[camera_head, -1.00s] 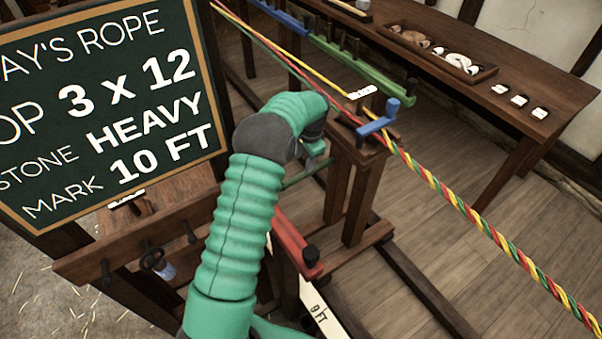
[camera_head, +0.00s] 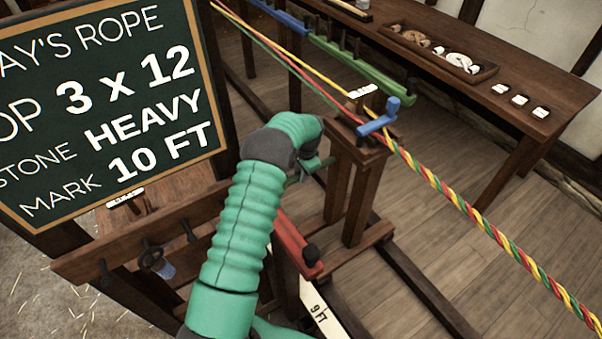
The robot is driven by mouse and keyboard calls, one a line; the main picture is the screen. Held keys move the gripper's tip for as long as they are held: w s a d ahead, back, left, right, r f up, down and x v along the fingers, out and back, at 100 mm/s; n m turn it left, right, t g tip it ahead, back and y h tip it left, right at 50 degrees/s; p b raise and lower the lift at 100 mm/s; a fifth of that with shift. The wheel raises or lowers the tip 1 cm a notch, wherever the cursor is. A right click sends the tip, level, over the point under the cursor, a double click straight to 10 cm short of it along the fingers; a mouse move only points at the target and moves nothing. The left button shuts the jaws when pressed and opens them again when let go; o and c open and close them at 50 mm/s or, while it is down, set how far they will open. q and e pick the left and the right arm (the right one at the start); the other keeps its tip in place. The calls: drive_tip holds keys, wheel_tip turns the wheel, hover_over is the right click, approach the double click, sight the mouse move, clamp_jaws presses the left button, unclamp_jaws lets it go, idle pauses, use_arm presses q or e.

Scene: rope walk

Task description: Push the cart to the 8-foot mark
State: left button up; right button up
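The wooden cart (camera_head: 357,200) stands upright in the middle, with a blue crank-like piece (camera_head: 378,117) on top. Red, yellow and green strands run in from the upper left and continue as a twisted rope (camera_head: 470,210) to the lower right. My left gripper (camera_head: 314,166) is at the cart's left side, beside a thin green bar. Its fingers are small and mostly hidden by my wrist, so contact and opening cannot be told. A white "9 FT" mark (camera_head: 319,312) lies below, near the rails. No 8-foot mark is visible. My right gripper is not identifiable.
A chalkboard (camera_head: 100,110) at left reads "MARK 10 FT". A peg rail (camera_head: 125,240) stands below it. A red bar (camera_head: 297,245) lies beside my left arm. A table (camera_head: 540,90) with a tray and white tags stands at upper right. Wooden floor is clear at right.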

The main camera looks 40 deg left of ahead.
use_arm(q)
clamp_jaws()
drive_tip(key=shift+a, duration=0.1)
idle(0.9)
